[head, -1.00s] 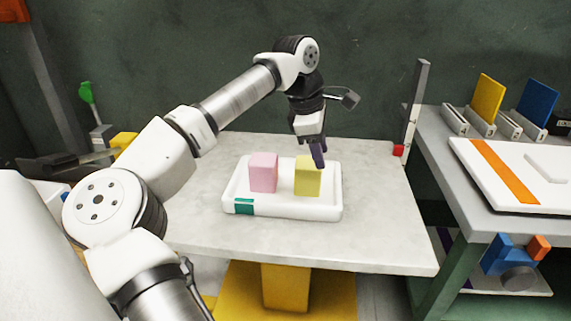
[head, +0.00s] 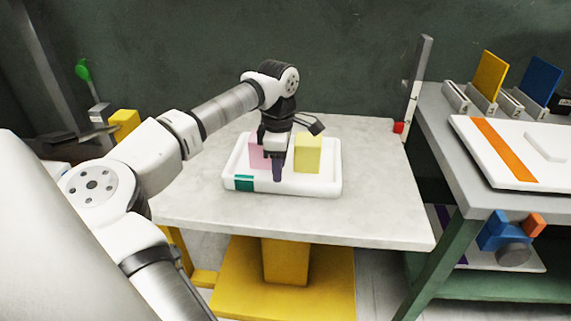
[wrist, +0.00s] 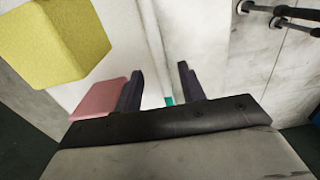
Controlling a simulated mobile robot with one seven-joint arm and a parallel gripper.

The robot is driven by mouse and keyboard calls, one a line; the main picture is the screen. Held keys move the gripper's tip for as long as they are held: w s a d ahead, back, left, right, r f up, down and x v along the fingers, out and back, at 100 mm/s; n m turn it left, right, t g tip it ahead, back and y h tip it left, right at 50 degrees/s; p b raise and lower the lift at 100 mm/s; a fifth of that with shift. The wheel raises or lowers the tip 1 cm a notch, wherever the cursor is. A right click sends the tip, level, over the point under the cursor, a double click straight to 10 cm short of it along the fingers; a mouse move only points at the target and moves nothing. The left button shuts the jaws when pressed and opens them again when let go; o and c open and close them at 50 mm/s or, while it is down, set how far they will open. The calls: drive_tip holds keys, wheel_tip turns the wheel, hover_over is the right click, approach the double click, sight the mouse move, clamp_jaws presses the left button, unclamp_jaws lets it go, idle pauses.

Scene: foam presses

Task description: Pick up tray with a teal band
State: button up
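The white tray (head: 310,188) with a teal band (head: 244,184) at its front left corner lies on the pale table. It holds a pink block (head: 256,158) and a yellow block (head: 308,155). My gripper (head: 277,175) points down at the tray's front wall, in front of the pink block and partly hiding it. In the wrist view my gripper (wrist: 161,78) is open. The tray's rim (wrist: 153,45) runs into the gap between the fingers, and a bit of teal (wrist: 168,101) shows there. I cannot tell whether the fingers touch the wall.
The pale table (head: 375,190) is clear around the tray. A red-based upright post (head: 412,85) stands at its right edge. A grey bench (head: 450,130) at the right carries a white board with an orange band (head: 503,150) and yellow and blue plates in holders.

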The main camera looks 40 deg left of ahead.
wheel_tip(320, 180, down, 4)
drive_tip(key=shift+w+d+r, duration=0.1)
drive_tip(key=shift+c, duration=0.4)
clamp_jaws()
